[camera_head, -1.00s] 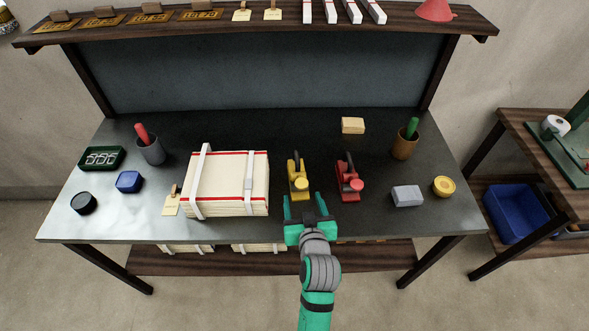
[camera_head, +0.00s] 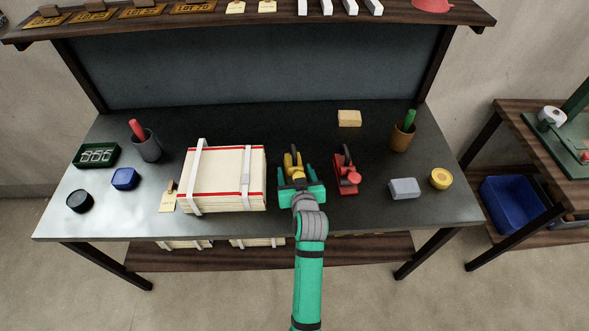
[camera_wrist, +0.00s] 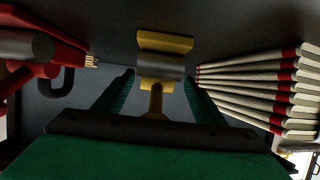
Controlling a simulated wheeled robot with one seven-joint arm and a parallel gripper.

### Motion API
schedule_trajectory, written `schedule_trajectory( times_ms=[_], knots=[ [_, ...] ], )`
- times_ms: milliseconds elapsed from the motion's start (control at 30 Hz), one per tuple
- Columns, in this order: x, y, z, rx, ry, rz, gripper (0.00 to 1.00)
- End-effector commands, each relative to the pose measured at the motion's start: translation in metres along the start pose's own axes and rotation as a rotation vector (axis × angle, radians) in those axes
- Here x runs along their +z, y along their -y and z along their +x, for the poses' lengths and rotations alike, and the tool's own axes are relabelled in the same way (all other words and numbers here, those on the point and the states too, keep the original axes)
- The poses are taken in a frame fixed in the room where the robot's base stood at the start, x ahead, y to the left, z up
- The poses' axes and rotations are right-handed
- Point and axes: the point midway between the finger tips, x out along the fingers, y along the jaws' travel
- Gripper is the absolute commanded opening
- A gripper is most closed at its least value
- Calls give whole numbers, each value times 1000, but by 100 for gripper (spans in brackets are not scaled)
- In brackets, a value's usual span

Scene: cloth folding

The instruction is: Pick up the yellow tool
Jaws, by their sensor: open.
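The yellow tool (camera_head: 292,164) stands on the dark worktable, between the strapped stack and a red tool. My gripper (camera_head: 295,174) is at the yellow tool, with one finger on each side of it, and hides its lower part. In the wrist view, the yellow tool (camera_wrist: 164,50) sits between the fingers of my open gripper (camera_wrist: 160,82). A dark band crosses the tool's middle there. I cannot tell whether either finger touches it.
A red tool (camera_head: 346,177) stands close to the right of my gripper and shows at the left of the wrist view (camera_wrist: 38,58). A strapped stack (camera_head: 225,180) lies close on the left. A grey block (camera_head: 404,188) and yellow roll (camera_head: 441,178) lie further right.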

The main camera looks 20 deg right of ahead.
Motion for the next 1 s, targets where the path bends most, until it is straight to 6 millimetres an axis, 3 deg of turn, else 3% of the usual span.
schedule_trajectory(
  times_ms=[133,400,667,1000],
  knots=[
    [0,-4,14,5,-1,1,64],
    [0,-6,16,8,-1,3,64],
    [0,-4,16,5,-1,2,2],
    [-5,-3,14,4,-8,1,0]
  ],
)
